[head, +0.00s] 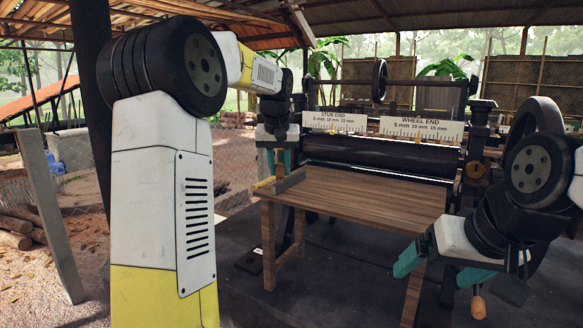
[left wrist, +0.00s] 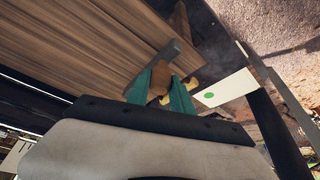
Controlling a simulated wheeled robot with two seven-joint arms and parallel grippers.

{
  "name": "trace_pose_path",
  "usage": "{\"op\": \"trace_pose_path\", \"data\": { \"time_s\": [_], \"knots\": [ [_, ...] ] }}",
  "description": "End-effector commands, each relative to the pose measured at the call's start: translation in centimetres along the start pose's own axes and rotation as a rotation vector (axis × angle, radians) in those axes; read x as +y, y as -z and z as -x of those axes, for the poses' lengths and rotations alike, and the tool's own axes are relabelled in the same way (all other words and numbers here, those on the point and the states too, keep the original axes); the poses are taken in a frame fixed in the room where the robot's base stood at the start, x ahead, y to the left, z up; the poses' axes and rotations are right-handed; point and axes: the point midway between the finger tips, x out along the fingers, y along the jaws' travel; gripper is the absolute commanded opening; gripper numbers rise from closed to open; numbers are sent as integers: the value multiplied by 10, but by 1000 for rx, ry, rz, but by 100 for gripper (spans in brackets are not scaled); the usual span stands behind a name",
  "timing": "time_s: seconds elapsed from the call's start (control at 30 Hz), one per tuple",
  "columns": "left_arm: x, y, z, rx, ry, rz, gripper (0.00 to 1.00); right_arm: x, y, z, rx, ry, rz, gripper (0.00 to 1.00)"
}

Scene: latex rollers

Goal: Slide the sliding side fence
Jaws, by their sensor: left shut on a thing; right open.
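The sliding side fence (head: 286,182) is a thin grey bar at the left edge of the wooden feed table (head: 380,192). It also shows in the left wrist view as a grey bar (left wrist: 154,66) along the plank edge (left wrist: 75,45). My left gripper (head: 280,161) reaches down over the fence. In the left wrist view its teal fingers (left wrist: 168,92) are shut around a brown wooden piece at the fence, partly hidden by the fingers. My right gripper (head: 441,270) is open and empty, in front of the table's right side.
The roller machine (head: 380,155) stands behind the table, with white scale plates marked STUB END (head: 335,121) and WHEEL END (head: 421,129). A wooden handle (head: 478,306) shows below my right gripper. The tabletop is bare. Logs (head: 18,230) lie at far left.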

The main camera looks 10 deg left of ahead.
Motion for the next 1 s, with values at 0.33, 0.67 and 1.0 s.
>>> {"op": "trace_pose_path", "data": {
  "time_s": [0.33, 0.67, 1.0],
  "knots": [
    [0, 0, 1, 2, 0, 1, 0, 0, 0, 0, 0, 0, 0, 91],
    [-44, 21, -8, 3, 3, 7, 0, 0, 0, 0, 0, 0, 0, 91],
    [-43, 21, -7, 2, 0, 1, 0, 0, 0, 0, 0, 0, 0, 91]
  ]
}}
